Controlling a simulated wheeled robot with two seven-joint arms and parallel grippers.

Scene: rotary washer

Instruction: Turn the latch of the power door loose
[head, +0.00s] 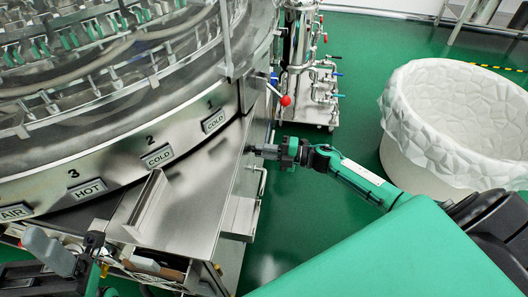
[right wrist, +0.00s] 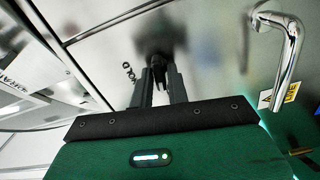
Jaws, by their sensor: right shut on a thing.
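My right gripper (head: 258,150) reaches in from the right to the steel side of the washer, beside the top edge of the cabinet. In the right wrist view its two dark fingers (right wrist: 160,76) are close together on a small dark latch (right wrist: 159,60) in front of the steel power door (right wrist: 208,60). The fingers hide much of the latch, and its turn angle cannot be told. A chrome bar handle (right wrist: 288,45) is on the right of the door. Part of my left gripper (head: 98,252) shows low at the left by the machine; its fingers are unclear.
A yellow "LIVE" warning label (right wrist: 285,94) is beside the handle. A red-knobbed lever (head: 285,101) sticks out above my right gripper. A pipe stand (head: 305,65) is behind it. A large white tub (head: 455,125) stands at the right. Green floor between is clear.

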